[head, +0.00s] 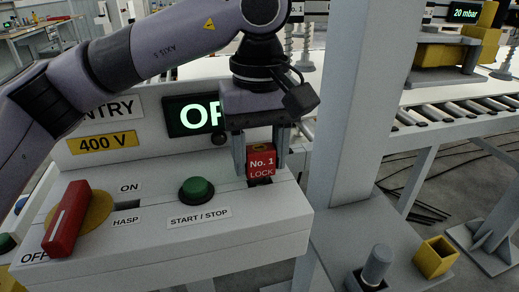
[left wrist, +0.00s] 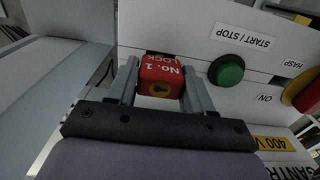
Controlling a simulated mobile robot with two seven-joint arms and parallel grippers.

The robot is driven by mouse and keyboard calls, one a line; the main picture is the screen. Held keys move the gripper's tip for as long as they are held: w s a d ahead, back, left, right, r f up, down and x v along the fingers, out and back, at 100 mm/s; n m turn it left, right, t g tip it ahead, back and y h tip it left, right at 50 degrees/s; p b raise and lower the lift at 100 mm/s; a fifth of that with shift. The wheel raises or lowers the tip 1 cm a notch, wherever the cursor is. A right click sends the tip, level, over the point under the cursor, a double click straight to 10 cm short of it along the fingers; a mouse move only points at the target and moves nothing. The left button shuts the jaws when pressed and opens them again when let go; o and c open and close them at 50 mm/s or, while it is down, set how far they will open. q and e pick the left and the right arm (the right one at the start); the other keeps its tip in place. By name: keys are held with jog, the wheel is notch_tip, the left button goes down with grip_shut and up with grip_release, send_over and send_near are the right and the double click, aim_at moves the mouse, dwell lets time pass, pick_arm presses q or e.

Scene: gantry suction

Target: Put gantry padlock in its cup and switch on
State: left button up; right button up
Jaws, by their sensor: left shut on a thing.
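The red padlock (head: 261,161), marked "No. 1 LOCK", is between the fingers of my left gripper (head: 262,168), which is shut on it. It is upright at the right end of the console top; a dark patch lies at its base, and I cannot tell whether it touches or sits in something. The left wrist view shows the padlock (left wrist: 161,80) with a round keyway, a finger on each side. The red switch handle (head: 67,222) sits on a yellow disc and points towards OFF. My right gripper is out of view.
A green START / STOP button (head: 196,189) stands left of the gripper. A display (head: 190,115) behind is partly covered by my arm. A grey post (head: 345,110) rises close to the right. A yellow open box (head: 436,257) and a grey cylinder (head: 377,262) are lower right.

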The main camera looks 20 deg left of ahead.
aim_at(259, 148)
pick_arm(q)
jog(key=shift+f+b, duration=0.55)
jog(key=shift+f, duration=0.25)
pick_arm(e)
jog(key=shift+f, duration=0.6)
pick_arm(q)
jog(key=o, duration=1.2)
jog(key=shift+r, duration=0.9)
notch_tip(259, 148, up, 6)
jog(key=shift+f+p, duration=0.25)
jog(key=shift+p, duration=0.15)
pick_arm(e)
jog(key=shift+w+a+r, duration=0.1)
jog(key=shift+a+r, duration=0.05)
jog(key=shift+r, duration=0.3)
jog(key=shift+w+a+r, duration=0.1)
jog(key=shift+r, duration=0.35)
pick_arm(q)
jog(key=c, duration=0.5)
